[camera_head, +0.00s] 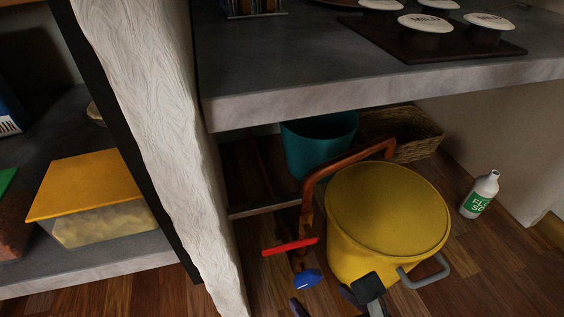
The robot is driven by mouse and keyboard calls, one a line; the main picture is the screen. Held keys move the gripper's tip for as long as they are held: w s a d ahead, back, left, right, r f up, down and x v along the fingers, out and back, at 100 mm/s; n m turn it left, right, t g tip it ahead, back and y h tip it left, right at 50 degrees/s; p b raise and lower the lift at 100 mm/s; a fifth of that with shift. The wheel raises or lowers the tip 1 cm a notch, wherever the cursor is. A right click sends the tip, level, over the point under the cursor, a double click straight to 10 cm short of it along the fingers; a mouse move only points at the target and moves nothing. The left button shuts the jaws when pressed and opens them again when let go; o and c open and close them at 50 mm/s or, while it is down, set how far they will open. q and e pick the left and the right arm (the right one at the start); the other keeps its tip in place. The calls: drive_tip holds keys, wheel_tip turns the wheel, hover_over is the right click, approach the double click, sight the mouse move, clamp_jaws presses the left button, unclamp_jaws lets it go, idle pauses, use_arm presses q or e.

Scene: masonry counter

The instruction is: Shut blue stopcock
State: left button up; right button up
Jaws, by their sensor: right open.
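The blue stopcock (308,279) is a small blue handle near the lower end of a copper pipe (308,190), below a counter. A red stopcock handle (290,246) sits above it on the same pipe, pointing left. My right gripper (335,298) shows at the bottom edge, just below and right of the blue handle. Its dark fingers are apart and nothing shows between them. I cannot tell whether a finger touches the handle. The rest of this gripper is cut off by the frame. My left gripper is out of view.
A yellow lidded bin (385,210) stands close to the right of the pipe, with a grey handle. A teal bucket (318,145) and wicker basket (412,140) are behind. A white bottle (480,195) stands right. The counter (380,90) overhangs; a rough white pillar (150,130) is left.

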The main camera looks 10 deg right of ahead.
sight(310, 281)
drive_tip(key=shift+h, duration=0.5)
drive_tip(key=b+x, duration=0.7)
drive_tip(key=x, duration=0.1)
drive_tip(key=shift+w+d+f, duration=0.1)
drive_tip(key=shift+w+f, duration=0.05)
drive_tip(key=shift+f, duration=0.05)
drive_tip(key=shift+w+f+b, duration=0.25)
drive_tip(key=shift+w+b, duration=0.1)
drive_tip(key=c, duration=1.3)
